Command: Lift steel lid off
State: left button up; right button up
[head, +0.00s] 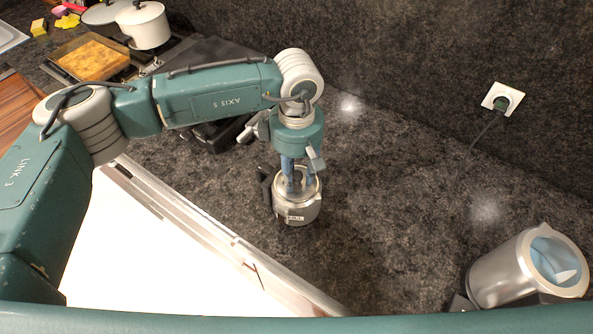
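A small steel pot (297,211) with a dark handle on its left stands on the dark stone counter. My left gripper (298,184) points straight down at its top, with the bluish fingers reaching inside the rim outline. The fingers and wrist cover most of the top, so I cannot make out the steel lid clearly or tell whether the fingers grip its knob. My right gripper is not in view.
A larger steel jug (499,272) with a pale blue inside stands at the lower right. A plug and socket (502,98) are on the back wall. A white pot (144,25) and a tray (92,58) are at the upper left. Counter right of the small pot is clear.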

aim_at(297, 174)
pick_arm(q)
grip_shut()
jog(key=shift+c, duration=1.9)
grip_release()
grip_shut()
jog(key=shift+r, duration=0.1)
jog(key=shift+r, duration=0.1)
jog(key=shift+r, duration=0.9)
jog(key=shift+r+p, duration=0.45)
jog(key=shift+r, duration=1.55)
